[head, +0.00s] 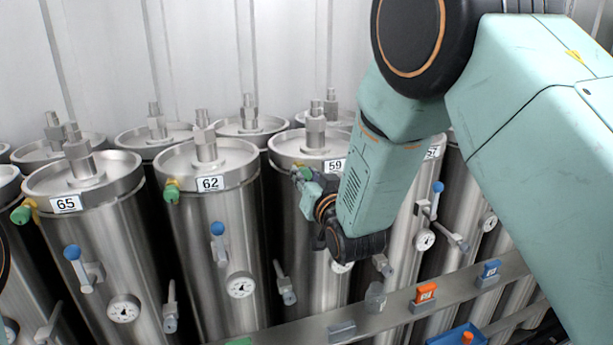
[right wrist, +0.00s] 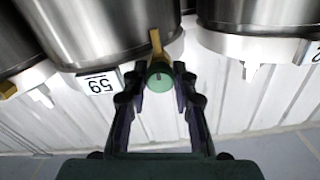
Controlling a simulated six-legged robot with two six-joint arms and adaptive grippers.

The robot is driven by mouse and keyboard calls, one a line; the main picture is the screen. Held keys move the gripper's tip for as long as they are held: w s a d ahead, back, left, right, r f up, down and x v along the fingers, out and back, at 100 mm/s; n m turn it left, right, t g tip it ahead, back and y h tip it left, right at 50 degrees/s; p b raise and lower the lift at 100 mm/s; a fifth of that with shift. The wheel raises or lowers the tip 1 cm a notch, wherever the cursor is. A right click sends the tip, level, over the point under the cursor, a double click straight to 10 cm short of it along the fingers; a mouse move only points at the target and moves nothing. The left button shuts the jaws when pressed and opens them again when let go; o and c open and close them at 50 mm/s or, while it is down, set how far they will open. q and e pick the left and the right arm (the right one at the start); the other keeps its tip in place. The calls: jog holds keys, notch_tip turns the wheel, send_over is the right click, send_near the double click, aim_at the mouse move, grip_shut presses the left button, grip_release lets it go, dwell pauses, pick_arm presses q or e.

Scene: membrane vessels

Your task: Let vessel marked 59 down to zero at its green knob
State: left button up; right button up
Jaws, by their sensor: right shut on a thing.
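The vessel marked 59 (head: 293,148) is a steel cylinder in the front row, with its label (head: 335,165) near the top. Its green knob (right wrist: 159,76) sits on a brass-coloured fitting at the rim. In the right wrist view the picture is upside down and the label 59 (right wrist: 101,84) is beside the knob. My right gripper (right wrist: 158,78) is shut on the green knob, one finger on each side. In the head view my right gripper (head: 305,178) reaches the knob from the front. My arm hides part of the vessel, and its gauge (head: 341,267) is only partly seen.
Vessels marked 62 (head: 207,245) and 65 (head: 100,245) stand to the left, each with a green knob, blue-handled valve and gauge. The vessel marked 57 (head: 404,210) is to the right. A metal rail (head: 385,314) with an orange tag (head: 426,292) runs in front.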

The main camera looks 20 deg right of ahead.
grip_shut()
jog(key=n+b, duration=0.2)
jog(key=n, duration=0.3)
jog(key=shift+f, duration=0.1)
jog(key=n+b, duration=0.2)
jog(key=n, duration=0.3)
jog(key=n+b, duration=0.3)
jog(key=n, duration=0.3)
jog(key=shift+n, duration=0.3)
jog(key=n+b, duration=0.1)
jog(key=n, duration=0.2)
jog(key=shift+n, duration=0.8)
jog(key=shift+w+r, duration=0.1)
jog(key=shift+r, duration=0.15)
